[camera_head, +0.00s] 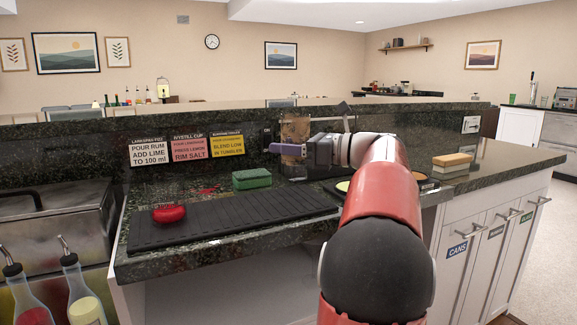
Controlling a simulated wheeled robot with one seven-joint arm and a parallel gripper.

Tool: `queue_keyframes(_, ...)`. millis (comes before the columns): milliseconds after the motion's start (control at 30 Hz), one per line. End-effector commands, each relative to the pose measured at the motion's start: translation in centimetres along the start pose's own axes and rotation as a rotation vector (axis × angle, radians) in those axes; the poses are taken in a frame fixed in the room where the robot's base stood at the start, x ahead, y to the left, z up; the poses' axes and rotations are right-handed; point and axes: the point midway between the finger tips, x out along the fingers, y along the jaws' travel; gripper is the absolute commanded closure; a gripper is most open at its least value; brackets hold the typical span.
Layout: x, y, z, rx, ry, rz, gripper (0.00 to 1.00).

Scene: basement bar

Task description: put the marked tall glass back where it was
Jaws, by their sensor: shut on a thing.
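A tall, see-through brownish glass (295,130) stands upright at the back of the bar counter, in front of the dark backsplash. My gripper (283,149) reaches it from the right and is shut on it at about mid-height. A purple piece at the gripper's end crosses the front of the glass and hides part of it. The lower part of the glass is hard to make out, so I cannot tell whether it touches the counter. No mark on the glass can be read. A faint red marking (207,188) shows on the counter left of the green sponge.
A black ribbed mat (235,217) covers the counter's front, with a red round object (168,214) at its left. A green sponge (252,179) lies behind the mat. Recipe cards (189,149) stand along the backsplash. A yellowish sponge stack (452,162) is at right. Bottles (82,290) stand lower left.

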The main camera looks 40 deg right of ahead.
Motion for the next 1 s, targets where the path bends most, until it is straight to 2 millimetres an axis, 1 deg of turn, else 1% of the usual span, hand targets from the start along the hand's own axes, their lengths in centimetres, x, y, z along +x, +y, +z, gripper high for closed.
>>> queue_keyframes(167, 0.0, 0.0, -1.3, 0.000, -0.001, 0.000, 0.79)
queue_keyframes(300, 0.0, 0.0, -3.3, 0.001, -0.001, 0.000, 0.79)
queue_keyframes(367, 0.0, 0.0, -4.0, 0.001, -0.001, 0.000, 0.79)
queue_keyframes(633, 0.0, 0.0, -4.1, -0.002, -0.001, 0.000, 0.79)
queue_keyframes(767, 0.0, 0.0, -4.5, -0.001, -0.001, 0.000, 0.79)
queue_keyframes(800, 0.0, 0.0, -4.5, -0.001, 0.000, 0.000, 0.42)
queue_keyframes(933, 0.0, 0.0, -4.5, -0.001, 0.000, 0.000, 0.26)
queue_keyframes(1000, 0.0, 0.0, -4.5, -0.001, 0.000, 0.000, 0.26)
